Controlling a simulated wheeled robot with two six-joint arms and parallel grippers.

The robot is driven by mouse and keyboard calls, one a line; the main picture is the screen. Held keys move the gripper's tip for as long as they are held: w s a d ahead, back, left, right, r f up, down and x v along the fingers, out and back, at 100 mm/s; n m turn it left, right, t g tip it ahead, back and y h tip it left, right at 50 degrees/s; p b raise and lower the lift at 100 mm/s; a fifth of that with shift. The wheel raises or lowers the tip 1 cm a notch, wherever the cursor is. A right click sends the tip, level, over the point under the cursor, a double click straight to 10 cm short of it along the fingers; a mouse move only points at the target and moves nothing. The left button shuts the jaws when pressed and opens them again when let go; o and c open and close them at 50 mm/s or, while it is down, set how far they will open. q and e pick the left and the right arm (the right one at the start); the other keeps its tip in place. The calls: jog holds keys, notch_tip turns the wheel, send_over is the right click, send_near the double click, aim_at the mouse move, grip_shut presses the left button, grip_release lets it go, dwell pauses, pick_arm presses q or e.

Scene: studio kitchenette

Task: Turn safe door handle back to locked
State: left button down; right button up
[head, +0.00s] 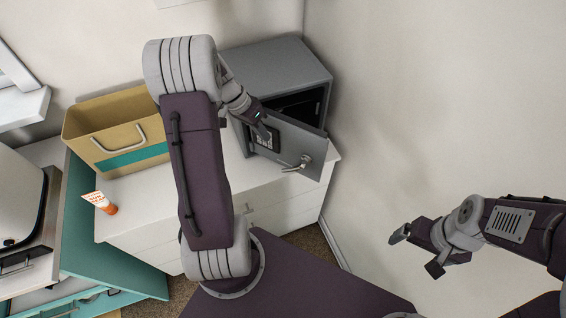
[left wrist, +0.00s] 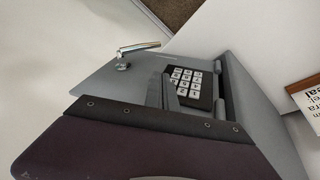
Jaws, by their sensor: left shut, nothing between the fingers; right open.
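The grey safe (head: 275,70) stands on the white cabinet, with its door (head: 285,138) partly open and the dark inside showing above it. The silver door handle (head: 298,164) sits on the door's front, its lever pointing left and slightly down in the head view. The handle also shows in the left wrist view (left wrist: 138,47), apart from my fingers. My left gripper (head: 266,132) is shut and empty in front of the keypad (left wrist: 190,83); whether it touches the door is unclear. My right gripper (head: 416,251) is open and empty, away from the safe at the right.
A tan box (head: 110,115) with a handle and teal stripe stands left of the safe. A wall rises close to the right of the safe.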

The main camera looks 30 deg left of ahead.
pick_arm(q)
jog(key=p, duration=0.1)
send_over(282, 170)
notch_tip(282, 170, down, 11)
jog(key=shift+a+f, duration=0.1)
jog(key=shift+f, duration=0.25)
